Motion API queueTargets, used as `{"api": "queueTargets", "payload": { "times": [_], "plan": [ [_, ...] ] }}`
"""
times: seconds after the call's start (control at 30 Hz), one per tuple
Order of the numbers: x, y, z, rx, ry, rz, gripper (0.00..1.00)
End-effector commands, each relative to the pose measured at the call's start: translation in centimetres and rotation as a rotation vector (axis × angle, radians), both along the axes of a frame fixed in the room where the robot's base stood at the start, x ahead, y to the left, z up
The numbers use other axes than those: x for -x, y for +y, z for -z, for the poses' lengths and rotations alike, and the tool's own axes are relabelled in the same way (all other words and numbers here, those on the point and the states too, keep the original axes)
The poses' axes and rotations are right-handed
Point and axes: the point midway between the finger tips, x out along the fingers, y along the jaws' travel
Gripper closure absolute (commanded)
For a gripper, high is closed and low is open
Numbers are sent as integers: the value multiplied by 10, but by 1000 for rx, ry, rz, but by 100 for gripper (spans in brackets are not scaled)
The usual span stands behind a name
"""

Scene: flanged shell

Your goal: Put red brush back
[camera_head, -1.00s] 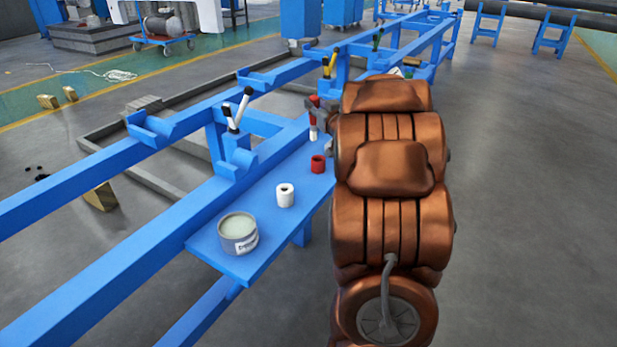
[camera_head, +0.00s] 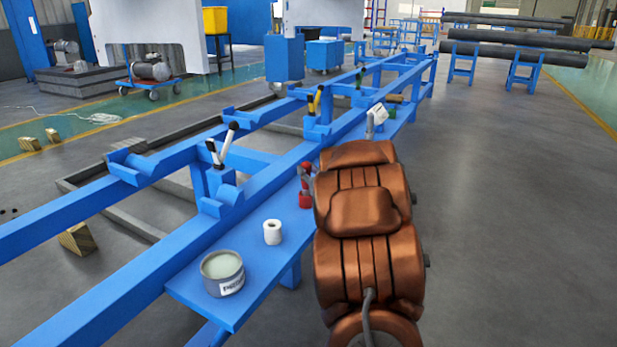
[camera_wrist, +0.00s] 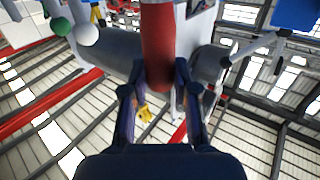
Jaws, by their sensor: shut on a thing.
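The red brush (camera_head: 306,169) shows in the head view just left of my copper-coloured arm, upright over the red cup (camera_head: 305,201). Its lower end is at the cup's mouth; I cannot tell whether it is inside. The cup stands on the blue shelf (camera_head: 235,303). My gripper (camera_wrist: 158,92) is shut on the brush's red handle (camera_wrist: 158,42) in the wrist view. My arm hides most of the gripper in the head view.
A white cup-like holder (camera_head: 272,232) and a grey tin (camera_head: 222,273) stand nearer on the shelf. Blue rails (camera_head: 110,272) with black-and-white handles (camera_head: 228,142) run along its left. The floor (camera_head: 500,230) to the right is clear.

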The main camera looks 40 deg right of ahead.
Motion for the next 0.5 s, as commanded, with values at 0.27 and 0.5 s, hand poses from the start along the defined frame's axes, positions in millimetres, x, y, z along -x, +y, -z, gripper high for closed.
{"api": "queueTargets", "payload": {
  "times": [0.27,0.5],
  "plan": [
    [0,0,5,0,0,0,100],
    [0,0,8,0,1,0,64]
  ]
}}
